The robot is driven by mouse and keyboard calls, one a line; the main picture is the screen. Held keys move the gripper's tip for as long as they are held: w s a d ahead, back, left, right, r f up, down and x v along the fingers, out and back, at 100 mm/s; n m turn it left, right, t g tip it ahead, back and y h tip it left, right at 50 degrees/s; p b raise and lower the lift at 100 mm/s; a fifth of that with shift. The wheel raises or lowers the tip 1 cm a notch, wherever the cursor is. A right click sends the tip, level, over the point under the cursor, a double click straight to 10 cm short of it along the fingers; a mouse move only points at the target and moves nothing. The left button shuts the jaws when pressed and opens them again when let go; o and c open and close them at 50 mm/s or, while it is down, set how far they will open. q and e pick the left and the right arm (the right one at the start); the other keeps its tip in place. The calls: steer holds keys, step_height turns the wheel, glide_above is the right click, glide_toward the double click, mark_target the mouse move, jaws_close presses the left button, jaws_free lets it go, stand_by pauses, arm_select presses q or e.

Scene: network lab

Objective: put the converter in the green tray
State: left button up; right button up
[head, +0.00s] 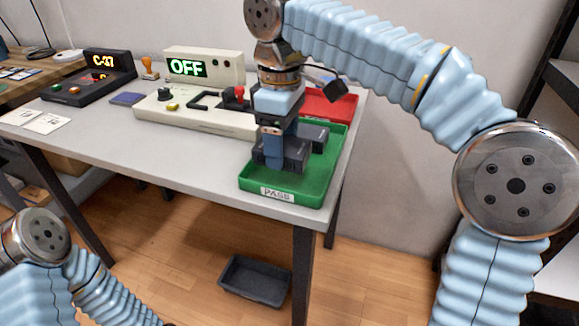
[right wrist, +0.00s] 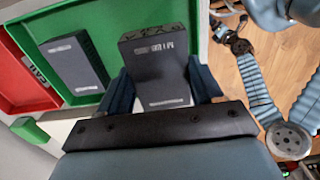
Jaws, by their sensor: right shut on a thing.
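The green tray (head: 318,190), labelled PASS, sits at the right front end of the table; it also fills the upper part of the right wrist view (right wrist: 130,14). My right gripper (head: 272,150) points down over this tray, shut on the converter, a dark grey box (head: 295,152). In the right wrist view the converter (right wrist: 157,65) is between the two blue fingers (right wrist: 160,92). I cannot tell whether its underside touches the tray floor. A second dark box (head: 314,134) lies in the tray beside it, also in the right wrist view (right wrist: 74,62). My left gripper is out of view.
A red tray (head: 330,104) stands behind the green one. Left of the trays is a pale test device (head: 205,112) with a red-knobbed lever and an OFF display (head: 187,68). A dark bin (head: 255,281) is on the floor below.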

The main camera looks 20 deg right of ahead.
mark_target(289, 160)
steer(key=shift+d+f, duration=0.3)
steer(key=f, duration=0.1)
steer(key=d+f+b, duration=0.1)
steer(key=f, duration=0.1)
steer(key=shift+w+f, duration=0.15)
steer(key=shift+f, duration=0.1)
steer(key=shift+a+f, duration=0.1)
steer(key=shift+f, duration=0.15)
steer(key=shift+c, duration=0.9)
steer(key=o, duration=1.6)
steer(key=shift+c, duration=0.2)
step_height(289, 160, up, 12)
steer(key=p, duration=0.3)
steer(key=shift+p, duration=0.4)
